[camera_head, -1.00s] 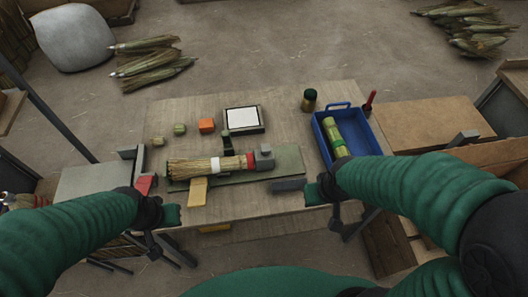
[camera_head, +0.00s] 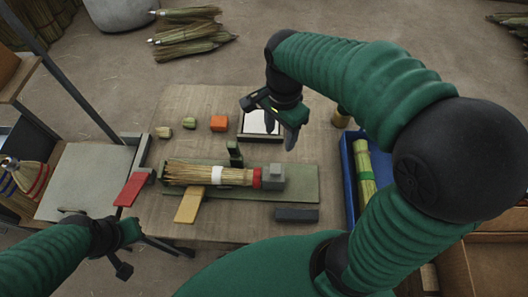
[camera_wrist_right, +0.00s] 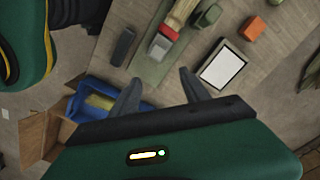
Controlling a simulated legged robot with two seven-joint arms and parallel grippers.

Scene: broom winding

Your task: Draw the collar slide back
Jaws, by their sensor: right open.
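A straw broom head (camera_head: 190,173) lies along a green base plate (camera_head: 300,182) on the table, with a white band (camera_head: 217,174) around it. At its right end sit a red collar (camera_head: 256,178) and a grey block (camera_head: 272,177); I cannot tell which of them is the slide. My right gripper (camera_head: 278,122) is open and empty, raised above the table near the white pad. In the right wrist view its fingers (camera_wrist_right: 160,92) are spread, and the grey block (camera_wrist_right: 160,46) lies beyond them, apart. My left gripper (camera_head: 128,236) is low by the table's front left edge; its jaws are unclear.
A white pad (camera_head: 258,124) in a dark frame, an orange block (camera_head: 219,123) and small green pieces (camera_head: 189,123) lie at the back. A dark grey bar (camera_head: 297,215) is in front of the plate.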

